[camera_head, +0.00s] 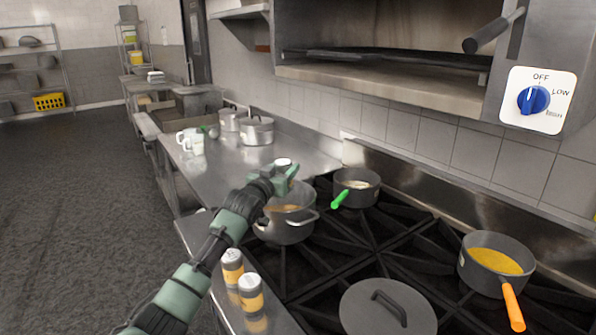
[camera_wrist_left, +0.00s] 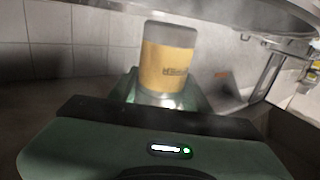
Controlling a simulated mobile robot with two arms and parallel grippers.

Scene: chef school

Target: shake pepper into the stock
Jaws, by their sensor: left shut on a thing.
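My left gripper (camera_head: 284,176) is shut on a small shaker and holds it above the stock pot. In the left wrist view the shaker (camera_wrist_left: 167,60) has a yellow label with dark lettering and a grey end, and it stands between the fingers. In the head view only its pale end (camera_head: 283,162) shows above the gripper. The grey stock pot (camera_head: 286,232) stands at the left edge of the stove, with brownish contents partly hidden by my arm. I cannot tell whether anything falls from the shaker. My right gripper is out of view.
Two similar shakers (camera_head: 232,268) (camera_head: 250,296) stand on the counter's front strip. A green-handled pan (camera_head: 357,195), an orange-handled pan of yellow food (camera_head: 495,277) and a dark lid (camera_head: 388,312) are on the stove. Steel pots (camera_head: 257,131) and white mugs (camera_head: 190,142) stand farther back.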

